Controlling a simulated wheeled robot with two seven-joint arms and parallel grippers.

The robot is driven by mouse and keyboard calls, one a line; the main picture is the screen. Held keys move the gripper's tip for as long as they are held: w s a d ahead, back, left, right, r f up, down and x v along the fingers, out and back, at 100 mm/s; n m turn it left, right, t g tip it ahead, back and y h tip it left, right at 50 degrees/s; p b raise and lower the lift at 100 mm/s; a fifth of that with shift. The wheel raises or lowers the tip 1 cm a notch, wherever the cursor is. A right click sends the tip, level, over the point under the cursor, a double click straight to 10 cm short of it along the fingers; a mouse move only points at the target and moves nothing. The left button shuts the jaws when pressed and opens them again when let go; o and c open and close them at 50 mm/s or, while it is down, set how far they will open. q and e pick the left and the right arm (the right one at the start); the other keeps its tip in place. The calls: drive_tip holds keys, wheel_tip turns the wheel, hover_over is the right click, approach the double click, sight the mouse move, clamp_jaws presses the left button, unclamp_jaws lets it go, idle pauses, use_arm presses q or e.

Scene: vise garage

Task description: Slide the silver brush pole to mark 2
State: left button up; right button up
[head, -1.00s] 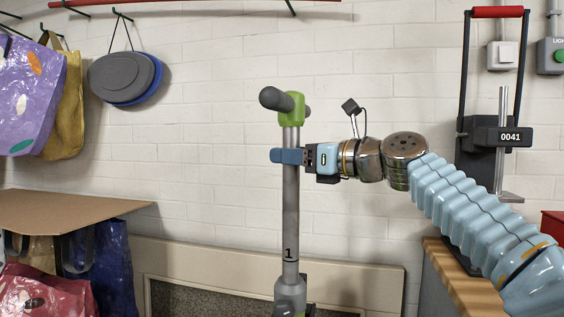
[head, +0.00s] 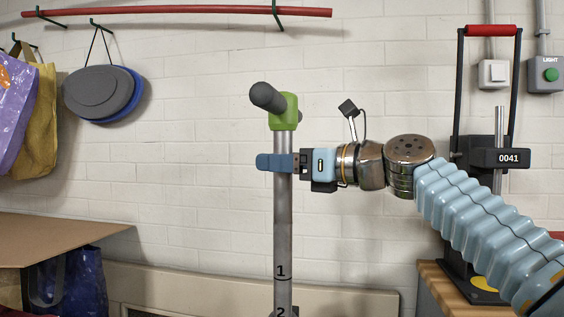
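A black mark 1 (head: 281,271) shows low on the pole, and mark 2 (head: 281,311) shows at the picture's bottom edge, partly cut off. My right gripper (head: 275,162) comes in from the right and is shut around the pole just below the green top. The lower sleeve of the pole is out of the picture. My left gripper is not in view.
A black stand with a red handle (head: 491,30) and a 0041 tag stands on a wooden bench (head: 447,291) at right. Bags (head: 45,120) and grey and blue discs (head: 98,92) hang at left, above a brown board (head: 50,238). The wall behind the pole is bare.

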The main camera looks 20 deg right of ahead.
drive_tip(key=b+v, duration=0.1)
drive_tip(key=v, duration=1.3)
drive_tip(key=shift+b, duration=0.4)
drive_tip(key=shift+w, duration=0.1)
